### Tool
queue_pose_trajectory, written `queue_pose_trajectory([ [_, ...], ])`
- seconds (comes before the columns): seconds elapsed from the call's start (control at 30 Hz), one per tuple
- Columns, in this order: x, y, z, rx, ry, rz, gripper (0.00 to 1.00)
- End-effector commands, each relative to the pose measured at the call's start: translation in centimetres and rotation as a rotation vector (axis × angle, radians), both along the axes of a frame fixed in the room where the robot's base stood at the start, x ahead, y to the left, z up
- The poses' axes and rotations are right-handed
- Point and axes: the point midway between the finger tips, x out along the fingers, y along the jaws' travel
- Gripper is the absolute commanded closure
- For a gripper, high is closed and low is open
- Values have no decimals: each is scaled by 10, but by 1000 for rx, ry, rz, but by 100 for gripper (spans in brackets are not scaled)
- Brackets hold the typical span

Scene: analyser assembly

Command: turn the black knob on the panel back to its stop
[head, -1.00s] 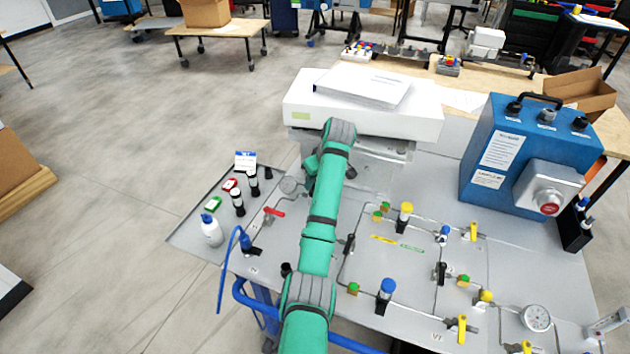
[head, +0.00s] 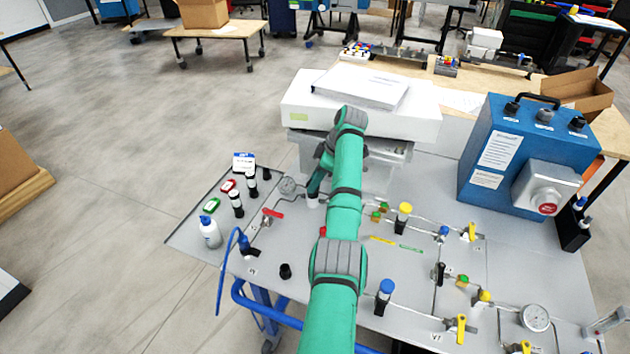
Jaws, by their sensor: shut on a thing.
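My gripper (head: 313,200) is pointed down at the back left part of the grey panel (head: 300,250), just in front of the white-topped instrument. Its fingers look pale and small, and they are shut low at the panel surface. The black knob cannot be made out between them; the fingers and wrist hide that spot. My green arm reaches over the middle of the panel and covers part of its piping.
A red-handled valve (head: 272,214) and black-capped vials (head: 236,204) are left of my gripper. A short black post (head: 285,271) stands nearer the front. Yellow-handled valves (head: 472,232), a blue-capped fitting (head: 386,290) and a blue box (head: 528,150) are to the right.

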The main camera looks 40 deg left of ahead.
Motion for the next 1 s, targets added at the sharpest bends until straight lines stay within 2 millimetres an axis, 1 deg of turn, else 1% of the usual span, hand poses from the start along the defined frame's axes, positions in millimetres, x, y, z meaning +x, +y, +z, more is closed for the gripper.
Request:
queue_pose_trajectory([
  [0.2, -1, 1, 0, -1, 3, 35, 90],
  [0.57, -1, 1, 0, 0, 3, 39, 90],
  [0.6, -1, 1, 0, 0, 2, 38, 66],
  [0.67, -1, 1, 0, 0, 2, 38, 51],
  [0.7, -1, 1, 0, 0, 1, 37, 49],
  [1.0, 0, 0, 2, 0, -1, 35, 49],
])
